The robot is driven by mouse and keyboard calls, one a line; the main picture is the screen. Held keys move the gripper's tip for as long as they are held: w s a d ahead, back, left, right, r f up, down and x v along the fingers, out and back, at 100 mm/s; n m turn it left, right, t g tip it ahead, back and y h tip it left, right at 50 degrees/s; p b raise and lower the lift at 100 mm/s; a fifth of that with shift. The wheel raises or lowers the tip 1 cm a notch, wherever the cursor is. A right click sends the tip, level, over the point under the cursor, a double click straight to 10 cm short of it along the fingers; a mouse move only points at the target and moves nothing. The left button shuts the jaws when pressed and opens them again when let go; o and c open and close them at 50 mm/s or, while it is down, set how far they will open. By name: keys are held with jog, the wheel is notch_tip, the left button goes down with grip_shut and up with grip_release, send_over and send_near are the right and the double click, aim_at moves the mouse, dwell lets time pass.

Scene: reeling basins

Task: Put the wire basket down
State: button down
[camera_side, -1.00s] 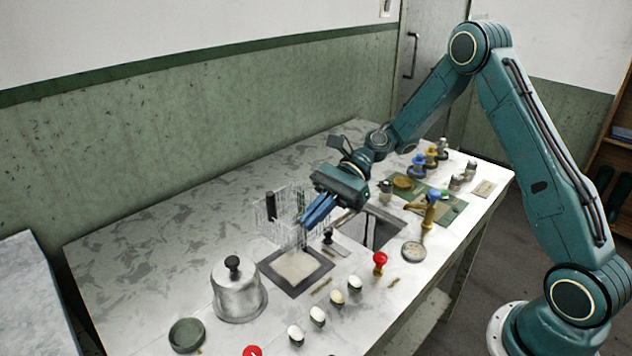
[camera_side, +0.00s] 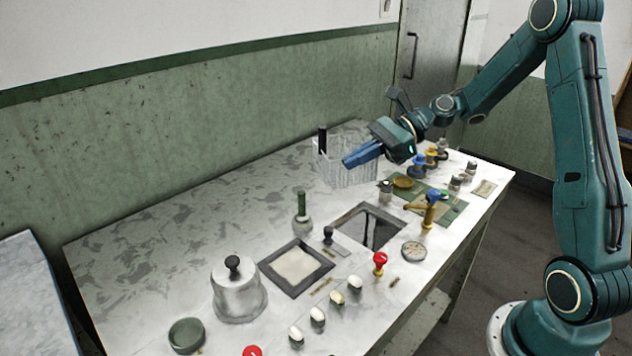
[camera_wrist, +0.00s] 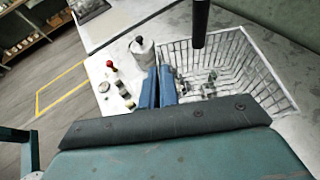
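The wire basket (camera_side: 340,172) is a pale see-through box with an upright black handle (camera_side: 322,139). It is at the back right of the bench in the side view, behind the square opening. My gripper (camera_side: 352,160) has its blue fingers close together on the basket's near side, and it appears to hold the wall. In the wrist view the basket (camera_wrist: 262,75) spreads right of the fingers (camera_wrist: 158,85), with the handle (camera_wrist: 200,22) rising near its rim. Whether the basket's bottom touches the bench cannot be told.
The square opening (camera_side: 348,217) lies in front of the basket, with a yellow tap (camera_side: 429,213) on its right. A green-handled tool (camera_side: 301,215), dark-framed plate (camera_side: 263,266), metal lidded pot (camera_side: 238,292) and red knob (camera_side: 380,260) stand nearer. The bench's back left (camera_side: 190,215) is clear.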

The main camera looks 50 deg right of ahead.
jog(key=s+d+r+m+t+h, duration=0.2)
jog(key=d+r+m+t, duration=0.15)
jog(key=d, duration=0.35)
notch_tip(320, 180, down, 16)
dwell(0.7)
jog(key=shift+a+r, duration=0.1)
jog(key=shift+f, duration=1.9)
jog(key=shift+f, duration=0.6)
jog(key=c, duration=1.7)
grip_release()
jog(key=shift+r, duration=0.15)
